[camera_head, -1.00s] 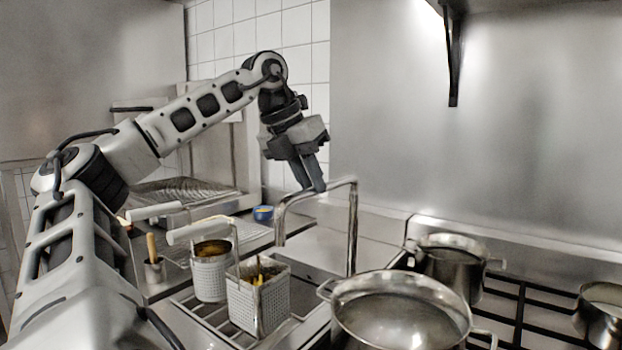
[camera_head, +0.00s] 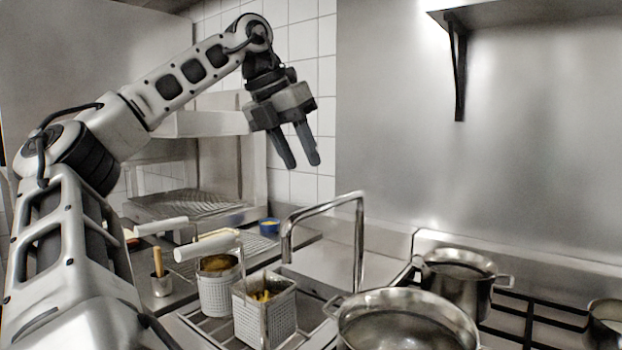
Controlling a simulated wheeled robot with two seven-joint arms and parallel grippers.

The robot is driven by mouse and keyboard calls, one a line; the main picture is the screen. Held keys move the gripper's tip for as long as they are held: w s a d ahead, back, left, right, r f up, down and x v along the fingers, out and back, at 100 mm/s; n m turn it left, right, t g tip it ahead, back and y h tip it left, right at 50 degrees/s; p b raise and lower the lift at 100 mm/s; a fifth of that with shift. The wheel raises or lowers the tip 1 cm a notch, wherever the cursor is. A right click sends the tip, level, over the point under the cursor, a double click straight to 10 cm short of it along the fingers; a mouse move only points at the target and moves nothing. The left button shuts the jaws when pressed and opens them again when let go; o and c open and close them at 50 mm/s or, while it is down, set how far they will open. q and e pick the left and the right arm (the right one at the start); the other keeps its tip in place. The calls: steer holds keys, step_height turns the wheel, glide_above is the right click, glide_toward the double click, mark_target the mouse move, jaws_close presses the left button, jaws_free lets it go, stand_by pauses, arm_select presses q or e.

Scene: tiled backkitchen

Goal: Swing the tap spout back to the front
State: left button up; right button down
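The tap spout (camera_head: 325,207) is a shiny metal tube, bent like an upside-down U. Its upright stands at the right, and its arm reaches left and towards me, ending in a short downturned tip above the counter beside the baskets. My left gripper (camera_head: 298,166) hangs above and behind the spout, pointing down. Its two dark fingers are apart with nothing between them, and it does not touch the spout. The foot of the tap is hidden behind the large pot. My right gripper is not in view.
Two fryer baskets, a round one (camera_head: 215,292) and a square one (camera_head: 264,315), stand left of the spout with raised white handles. A large pot (camera_head: 405,325) and a smaller pot (camera_head: 458,282) stand at right. A wall shelf (camera_head: 530,14) juts out at upper right.

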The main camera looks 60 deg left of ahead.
arm_select(q)
steer(key=p+v, duration=0.1)
steer(key=v, duration=0.6)
steer(key=shift+r, duration=0.25)
steer(key=shift+s, duration=0.1)
